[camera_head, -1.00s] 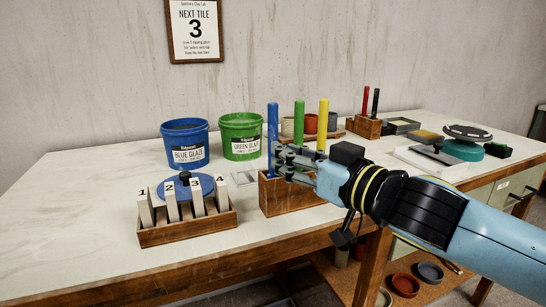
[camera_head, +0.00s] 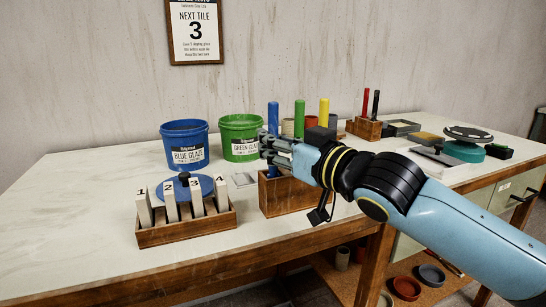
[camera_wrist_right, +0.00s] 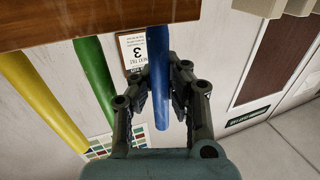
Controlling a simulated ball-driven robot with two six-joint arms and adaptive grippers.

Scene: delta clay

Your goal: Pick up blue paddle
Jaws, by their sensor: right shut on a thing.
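The blue paddle (camera_head: 272,117) stands upright in the wooden holder (camera_head: 290,197), beside a green paddle (camera_head: 299,117) and a yellow paddle (camera_head: 323,111). My right gripper (camera_head: 268,146) is at the blue paddle's shaft, above the holder's rim, and is shut on it. In the right wrist view the blue paddle (camera_wrist_right: 160,92) runs between the two fingers (camera_wrist_right: 160,104). The gripper hides part of the shaft in the head view. My left gripper is not in view.
A blue glaze bucket (camera_head: 186,146) and a green glaze bucket (camera_head: 240,137) stand behind. A wooden rack (camera_head: 190,232) with numbered tiles is at front left. A dark block (camera_head: 319,136) shows just beyond my right wrist.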

